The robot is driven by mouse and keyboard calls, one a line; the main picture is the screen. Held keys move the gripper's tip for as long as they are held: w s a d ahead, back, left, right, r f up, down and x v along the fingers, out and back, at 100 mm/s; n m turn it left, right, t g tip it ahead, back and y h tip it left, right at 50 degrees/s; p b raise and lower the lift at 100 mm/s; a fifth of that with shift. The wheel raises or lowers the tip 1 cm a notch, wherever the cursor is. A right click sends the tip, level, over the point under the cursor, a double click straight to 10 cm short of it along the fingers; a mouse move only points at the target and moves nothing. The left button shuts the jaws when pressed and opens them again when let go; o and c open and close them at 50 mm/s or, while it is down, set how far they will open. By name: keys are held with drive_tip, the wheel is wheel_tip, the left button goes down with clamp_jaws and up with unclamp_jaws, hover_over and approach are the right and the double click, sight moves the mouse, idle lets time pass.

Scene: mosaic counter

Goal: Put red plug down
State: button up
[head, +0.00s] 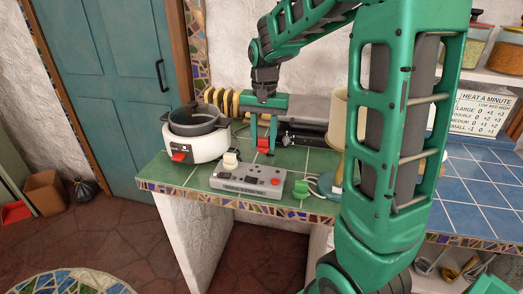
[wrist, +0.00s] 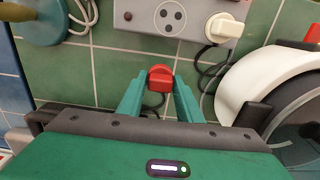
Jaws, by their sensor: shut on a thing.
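My gripper (head: 264,138) is shut on the red plug (head: 262,143) and points down above the green tiled counter (head: 197,184). In the wrist view the red plug (wrist: 161,76) sits between the tips of my two fingers (wrist: 160,92), with a dark cord behind it. Whether the plug touches the counter is hard to tell. The grey power strip (head: 247,180) lies nearer the counter's front edge, apart from the plug. The strip also shows at the top of the wrist view (wrist: 141,15), with a white plug (wrist: 222,28) in it and an empty round socket.
A white cooker (head: 209,148) with a dark pot stands left of my gripper. A green plug (head: 301,188) lies right of the strip, near a lamp (head: 337,125). A dark appliance (head: 302,132) is behind my gripper. Tiles between the gripper and strip are mostly clear.

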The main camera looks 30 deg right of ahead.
sight(264, 150)
drive_tip(key=shift+f, duration=1.85)
drive_tip(key=shift+f, duration=0.15)
drive_tip(key=o, duration=1)
drive_tip(key=shift+o, duration=0.2)
wheel_tip(264, 150, up, 12)
drive_tip(key=shift+r, duration=0.15)
drive_tip(key=shift+s, duration=0.1)
